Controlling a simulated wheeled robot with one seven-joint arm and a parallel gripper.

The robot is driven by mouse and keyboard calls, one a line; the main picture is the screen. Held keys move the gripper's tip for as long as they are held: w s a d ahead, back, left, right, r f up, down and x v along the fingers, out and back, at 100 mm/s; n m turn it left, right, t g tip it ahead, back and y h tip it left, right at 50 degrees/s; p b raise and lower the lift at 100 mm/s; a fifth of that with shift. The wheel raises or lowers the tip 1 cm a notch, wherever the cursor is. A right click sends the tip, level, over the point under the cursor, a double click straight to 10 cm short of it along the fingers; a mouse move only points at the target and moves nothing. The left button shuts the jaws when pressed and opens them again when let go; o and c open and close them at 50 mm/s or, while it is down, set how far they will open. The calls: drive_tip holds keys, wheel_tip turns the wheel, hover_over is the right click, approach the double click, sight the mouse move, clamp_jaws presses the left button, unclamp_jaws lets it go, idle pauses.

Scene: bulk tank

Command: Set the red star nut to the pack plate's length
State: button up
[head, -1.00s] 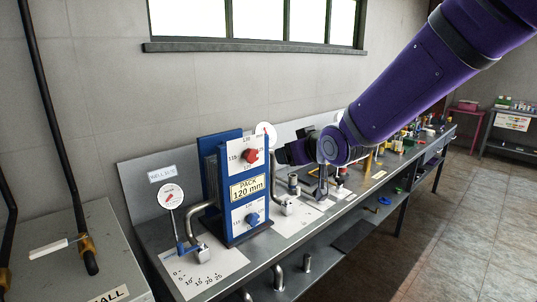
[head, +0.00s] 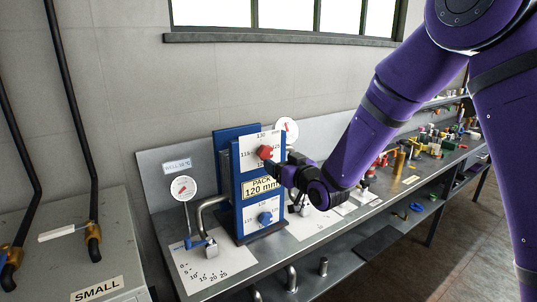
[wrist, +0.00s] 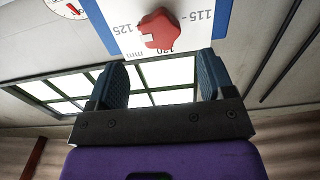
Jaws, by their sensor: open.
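The red star nut (head: 264,152) sits on the upper white dial of the blue pack frame (head: 237,190). The pack plate (head: 260,188) below it reads PACK 120 mm. In the wrist view the red star nut (wrist: 160,30) shows at the top, with marks 125, 120 and 115 mm around it, the picture being upside down. I cannot tell which mark the nut points to. My gripper (head: 284,170) is at the right front of the frame, just below the nut's height. In the wrist view my gripper (wrist: 162,78) is open and empty, apart from the nut.
A blue star nut (head: 265,218) sits on the lower dial. A round gauge (head: 184,188) and bent pipe stand left of the frame. Another gauge (head: 287,130) is behind it. Bottles and small parts crowd the bench to the right. The air before the dials is free.

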sight(267, 154)
drive_tip(key=x, duration=0.7)
drive_tip(key=shift+w+a, duration=0.25)
drive_tip(key=shift+w, duration=0.1)
drive_tip(key=c, duration=0.9)
